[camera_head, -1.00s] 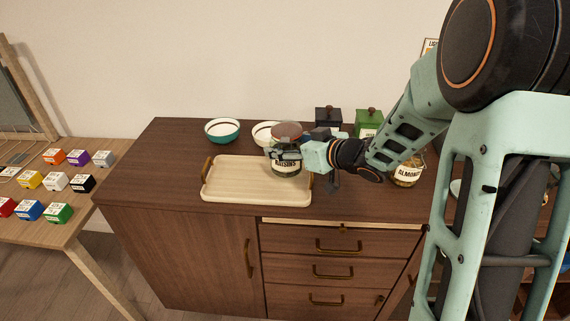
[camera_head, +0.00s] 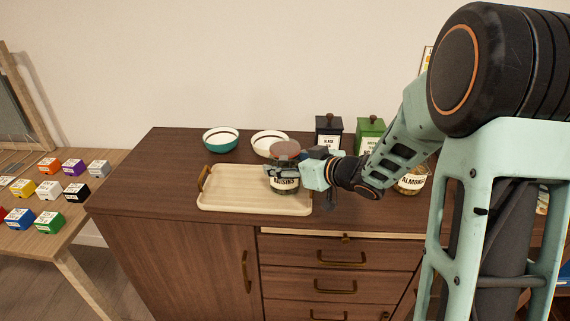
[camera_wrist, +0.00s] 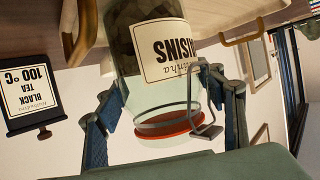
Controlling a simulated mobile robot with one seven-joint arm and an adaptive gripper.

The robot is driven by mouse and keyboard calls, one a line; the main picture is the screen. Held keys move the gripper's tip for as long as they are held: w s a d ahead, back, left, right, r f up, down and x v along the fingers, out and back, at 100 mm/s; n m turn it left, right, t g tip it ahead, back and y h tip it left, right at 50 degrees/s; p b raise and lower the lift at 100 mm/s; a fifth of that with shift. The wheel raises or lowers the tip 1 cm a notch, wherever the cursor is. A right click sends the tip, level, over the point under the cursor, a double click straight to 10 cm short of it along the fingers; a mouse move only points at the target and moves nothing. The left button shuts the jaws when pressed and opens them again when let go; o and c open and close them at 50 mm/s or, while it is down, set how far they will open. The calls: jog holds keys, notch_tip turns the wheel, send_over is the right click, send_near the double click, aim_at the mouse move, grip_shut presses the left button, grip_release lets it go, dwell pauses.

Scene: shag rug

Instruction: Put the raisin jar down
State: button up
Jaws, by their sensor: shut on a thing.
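My gripper (camera_head: 284,171) comes in from the right and is shut on the jar. In the wrist view the jar (camera_wrist: 165,60) appears upside down, between the blue-black fingers of my gripper (camera_wrist: 165,118). The jar's base is cut off there.
A teal bowl (camera_head: 221,139) and a white bowl (camera_head: 270,143) stand behind the tray. A black tin (camera_head: 329,132), a green tin (camera_head: 369,132) and an almond jar (camera_head: 411,182) stand to the right. The tray's left and middle are clear on the brown cabinet (camera_head: 150,180).

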jog(key=shift+f, duration=0.1)
jog(key=o, duration=1.9)
jog(key=shift+o, duration=0.2)
jog(key=p+v, duration=0.2)
jog(key=v, duration=1)
